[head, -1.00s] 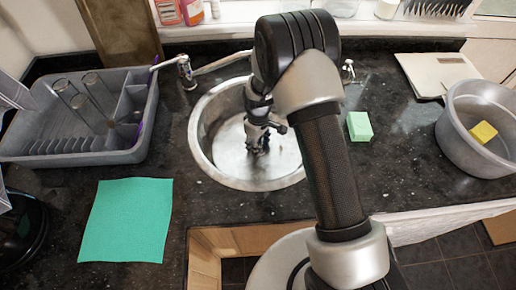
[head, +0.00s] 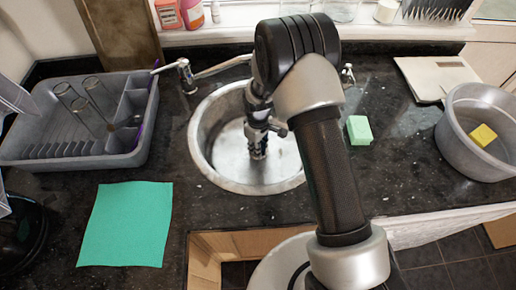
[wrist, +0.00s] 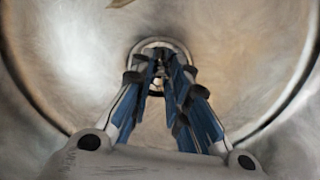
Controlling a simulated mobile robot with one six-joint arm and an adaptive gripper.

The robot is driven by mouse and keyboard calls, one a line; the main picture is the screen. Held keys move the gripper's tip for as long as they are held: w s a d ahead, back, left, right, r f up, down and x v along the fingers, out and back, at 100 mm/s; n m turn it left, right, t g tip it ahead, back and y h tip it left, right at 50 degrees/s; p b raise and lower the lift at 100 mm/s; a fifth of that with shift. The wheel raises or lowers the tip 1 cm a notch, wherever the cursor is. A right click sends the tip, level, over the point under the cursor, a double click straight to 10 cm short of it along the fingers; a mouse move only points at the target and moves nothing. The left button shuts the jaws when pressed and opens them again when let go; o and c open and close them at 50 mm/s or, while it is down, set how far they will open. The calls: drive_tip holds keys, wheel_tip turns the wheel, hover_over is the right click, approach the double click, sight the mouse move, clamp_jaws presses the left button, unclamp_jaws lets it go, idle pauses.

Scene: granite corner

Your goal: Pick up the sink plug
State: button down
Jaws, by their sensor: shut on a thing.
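My gripper (head: 258,155) points down into the round metal sink, low over its floor. The wrist view shows its blue-lined fingers (wrist: 159,82) closed in over the drain. They are shut on the sink plug (wrist: 158,70), a small metallic piece seen between the fingertips. The drain ring (wrist: 178,45) surrounds the fingertips in that view. Most of the plug is hidden by the fingers, and I cannot tell whether it is clear of the drain. In the head view the plug is too hidden to make out.
The sink (head: 205,165) has a raised rim, with a tap (head: 187,75) at its back left. A grey dish rack (head: 70,150) with glasses and a teal cloth (head: 125,225) lie left. A green sponge (head: 359,130) and a grey tub (head: 455,150) holding a yellow sponge (head: 483,135) are right.

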wheel_tip(320, 180, up, 20)
drive_tip(key=p, duration=0.5)
drive_tip(key=shift+f, duration=0.1)
idle(1.0)
